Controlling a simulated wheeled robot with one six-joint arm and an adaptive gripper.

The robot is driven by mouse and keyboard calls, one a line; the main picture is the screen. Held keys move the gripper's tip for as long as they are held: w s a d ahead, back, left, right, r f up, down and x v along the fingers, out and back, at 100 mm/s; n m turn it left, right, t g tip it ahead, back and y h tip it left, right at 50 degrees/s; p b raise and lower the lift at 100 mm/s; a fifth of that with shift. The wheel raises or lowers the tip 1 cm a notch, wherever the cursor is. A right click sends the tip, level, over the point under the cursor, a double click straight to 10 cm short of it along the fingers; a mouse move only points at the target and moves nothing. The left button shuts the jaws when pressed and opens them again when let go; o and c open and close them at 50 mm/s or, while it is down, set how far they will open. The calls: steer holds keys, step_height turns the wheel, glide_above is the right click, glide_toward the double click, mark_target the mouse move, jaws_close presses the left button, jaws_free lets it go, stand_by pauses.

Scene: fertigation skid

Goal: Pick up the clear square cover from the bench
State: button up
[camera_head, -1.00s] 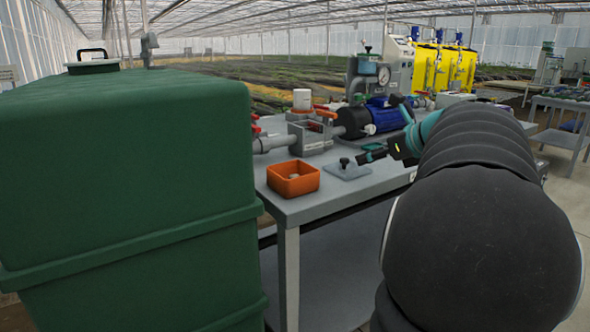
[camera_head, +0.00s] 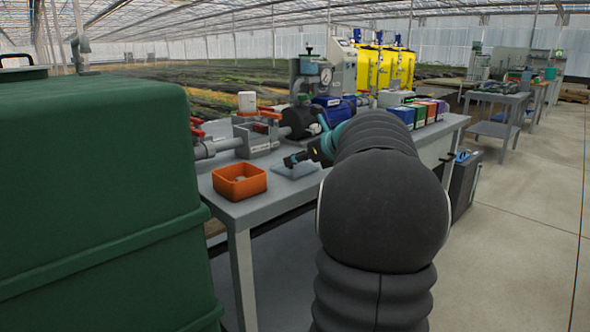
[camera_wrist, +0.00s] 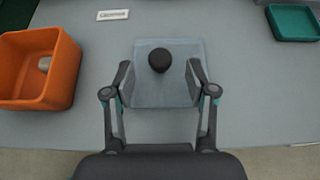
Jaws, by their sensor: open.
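The clear square cover (camera_wrist: 166,88) lies flat on the grey bench (camera_wrist: 240,100) in the wrist view. A round black knob (camera_wrist: 160,60) stands on it. My gripper (camera_wrist: 158,68) is open, with one finger on each side of the cover and the knob between the fingertips. I cannot tell whether the fingers touch the cover. In the head view the cover (camera_head: 298,171) lies near the bench's front edge, and my gripper (camera_head: 291,159) is at it, partly hidden by my arm.
An orange bin (camera_head: 240,182) with a small pale item stands left of the cover. A teal tray (camera_wrist: 294,22) is at the right in the wrist view. A pump (camera_head: 298,122) and pipework stand behind. A big green tank (camera_head: 90,200) fills the left.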

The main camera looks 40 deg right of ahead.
steer(key=x, duration=0.4)
steer(key=shift+r, duration=0.1)
jaws_close()
steer(key=shift+r, duration=0.15)
